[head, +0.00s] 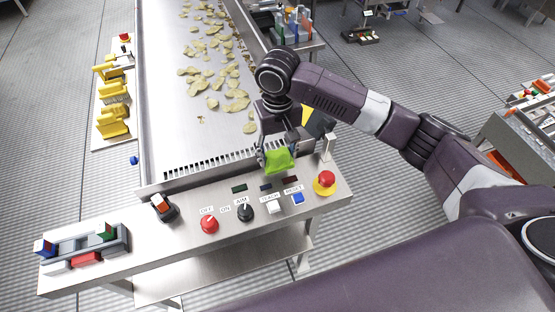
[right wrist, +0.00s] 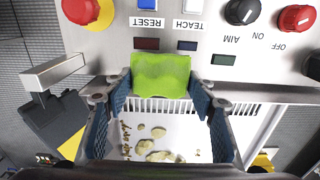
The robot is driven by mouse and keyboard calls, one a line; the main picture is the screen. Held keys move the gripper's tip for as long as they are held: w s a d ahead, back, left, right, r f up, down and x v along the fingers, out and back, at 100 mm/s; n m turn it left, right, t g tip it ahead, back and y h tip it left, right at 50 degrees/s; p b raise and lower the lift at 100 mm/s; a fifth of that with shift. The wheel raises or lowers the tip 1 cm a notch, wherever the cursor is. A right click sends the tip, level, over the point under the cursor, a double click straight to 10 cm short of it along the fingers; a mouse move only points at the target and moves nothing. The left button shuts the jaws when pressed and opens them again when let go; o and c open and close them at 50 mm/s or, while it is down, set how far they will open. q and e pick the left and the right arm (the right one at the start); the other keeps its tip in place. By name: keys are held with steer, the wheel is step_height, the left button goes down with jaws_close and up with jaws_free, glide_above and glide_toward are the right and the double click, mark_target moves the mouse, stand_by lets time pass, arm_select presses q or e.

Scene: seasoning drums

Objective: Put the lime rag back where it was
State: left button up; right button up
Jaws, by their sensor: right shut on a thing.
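The lime rag (head: 279,160) is a small bright green cloth. My right gripper (head: 276,153) is shut on it, above the back edge of the steel control panel (head: 180,240), just in front of the slotted end of the conveyor. In the right wrist view the rag (right wrist: 160,75) sits between the two blue finger pads of the gripper (right wrist: 162,95), in front of the small display windows. A metal bracket (head: 327,148) stands at the panel's right back corner, with nothing on it. It also shows at left in the right wrist view (right wrist: 68,72). My left gripper is out of view.
The panel bears a red knob (head: 209,225), a black knob (head: 245,213), white and blue buttons (head: 297,197) and a red emergency stop (head: 326,179). Chips (head: 213,83) lie on the conveyor. A tray of coloured blocks (head: 85,245) is at the panel's left end.

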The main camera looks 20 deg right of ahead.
mark_target(277, 164)
steer(key=shift+f+p, duration=0.55)
steer(key=shift+f, duration=1.85)
steer(key=o, duration=1)
step_height(277, 164, up, 11)
steer(key=b, duration=0.4)
steer(key=shift+w+f, duration=0.1)
steer(key=shift+r, duration=0.65)
